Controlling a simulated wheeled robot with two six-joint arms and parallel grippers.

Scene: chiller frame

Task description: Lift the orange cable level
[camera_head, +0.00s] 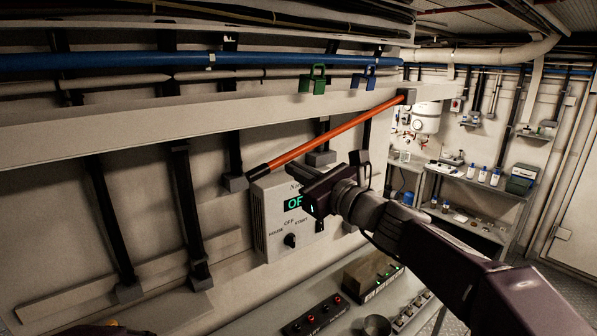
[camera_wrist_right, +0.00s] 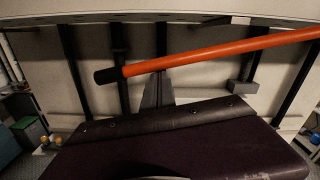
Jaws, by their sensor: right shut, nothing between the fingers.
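The orange cable (camera_head: 335,134) is a straight bar that slopes in the head view, its black left end (camera_head: 259,173) low and its right end high by a dark bracket (camera_head: 407,96). It also crosses the right wrist view (camera_wrist_right: 215,51), with the black end at the left. My right gripper (camera_head: 308,191) is shut and empty, below the cable and in front of the control box. In the right wrist view its narrow grey fingers (camera_wrist_right: 158,80) point up just under the cable; whether they touch it I cannot tell.
A grey control box (camera_head: 272,236) with a green display stands behind my right gripper. Green (camera_head: 313,82) and blue (camera_head: 364,79) clips hang near a blue pipe (camera_head: 130,61). A pale beam (camera_head: 150,120) runs behind. Boxes with buttons (camera_head: 315,314) lie on the bench below.

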